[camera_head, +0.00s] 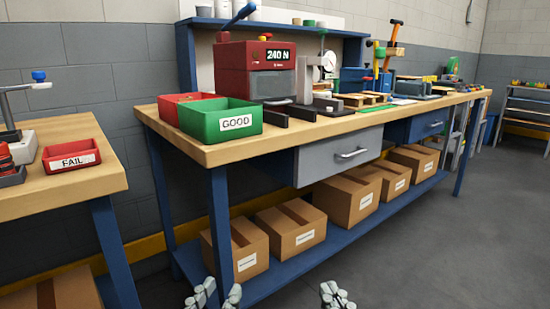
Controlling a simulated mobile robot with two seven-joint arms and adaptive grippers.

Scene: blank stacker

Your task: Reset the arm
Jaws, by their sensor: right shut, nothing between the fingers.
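My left gripper (219,291) shows at the bottom edge, left of centre. Its two grey fingers stand apart with a gap between them, and I see nothing held. My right gripper (336,295) shows at the bottom edge, right of centre. It is shut and empty. Only the finger ends of both grippers are in view; the rest of each arm is out of the picture. Both appear in front of the long workbench (290,137), low in the picture and apart from its top.
The bench carries a green GOOD bin (221,122), a red bin (172,104) and a red press (236,58). Cardboard boxes (292,229) fill its lower shelf. A side table (70,190) with a red FAIL tray (71,157) stands left. Grey floor (430,255) is clear at right.

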